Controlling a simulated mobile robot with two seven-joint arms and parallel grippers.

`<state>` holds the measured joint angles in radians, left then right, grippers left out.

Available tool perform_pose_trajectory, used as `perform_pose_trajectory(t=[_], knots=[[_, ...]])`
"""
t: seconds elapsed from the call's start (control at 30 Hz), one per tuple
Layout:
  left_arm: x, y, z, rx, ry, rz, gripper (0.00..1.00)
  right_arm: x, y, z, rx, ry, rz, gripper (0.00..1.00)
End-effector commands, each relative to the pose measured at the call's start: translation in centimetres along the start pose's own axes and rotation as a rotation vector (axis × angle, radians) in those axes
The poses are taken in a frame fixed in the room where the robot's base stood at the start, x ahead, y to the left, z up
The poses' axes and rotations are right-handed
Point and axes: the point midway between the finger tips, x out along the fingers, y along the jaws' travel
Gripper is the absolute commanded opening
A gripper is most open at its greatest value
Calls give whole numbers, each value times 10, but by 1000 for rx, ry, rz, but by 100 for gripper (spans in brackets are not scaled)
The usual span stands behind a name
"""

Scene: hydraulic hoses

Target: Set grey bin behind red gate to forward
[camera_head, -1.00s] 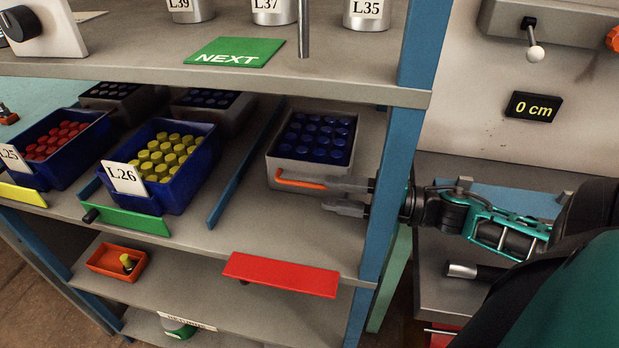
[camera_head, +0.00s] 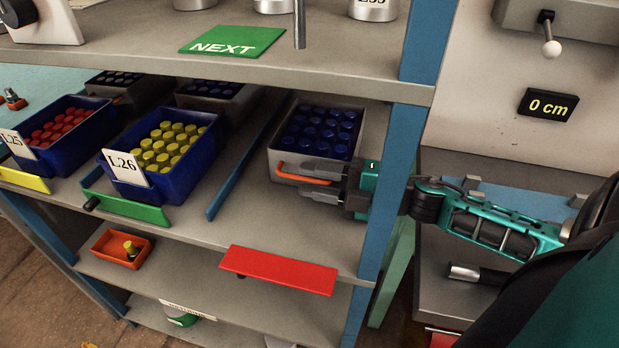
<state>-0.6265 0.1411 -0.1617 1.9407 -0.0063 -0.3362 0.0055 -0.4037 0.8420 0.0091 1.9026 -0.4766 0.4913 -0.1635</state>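The grey bin (camera_head: 272,160) holds several dark blue-capped pieces and stands on the middle shelf, behind the red gate. An orange handle (camera_head: 292,174) runs along its front. The red gate (camera_head: 278,271) is tilted outward and down at the shelf's front edge, below the bin. My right gripper (camera_head: 304,181) reaches in from the right past the blue post. Its two fingers are apart, one above and one below the right part of the handle. I cannot tell whether they touch it. My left gripper is not in view.
A blue post (camera_head: 381,215) stands close beside my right arm. A blue divider rail (camera_head: 237,175) lies left of the grey bin. Blue bins with yellow (camera_head: 178,185) and red (camera_head: 68,160) caps stand further left. The green gate (camera_head: 128,207) is in front of the yellow-capped bin.

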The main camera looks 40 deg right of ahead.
Motion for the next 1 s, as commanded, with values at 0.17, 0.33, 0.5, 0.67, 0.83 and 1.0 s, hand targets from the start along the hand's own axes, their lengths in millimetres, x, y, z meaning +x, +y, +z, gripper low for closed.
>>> perform_pose_trajectory(t=[0.17,0.33,0.5,0.67,0.83,1.0], knots=[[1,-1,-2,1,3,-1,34,11,0,0,1,0,0,36],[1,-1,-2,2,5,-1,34,12,0,0,1,-1,0,36],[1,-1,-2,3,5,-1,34,12,0,0,1,-1,0,33],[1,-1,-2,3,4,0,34,12,0,0,1,0,0,18],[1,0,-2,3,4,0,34,12,0,0,1,0,0,2],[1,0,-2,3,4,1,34,12,0,0,1,0,0,0]])
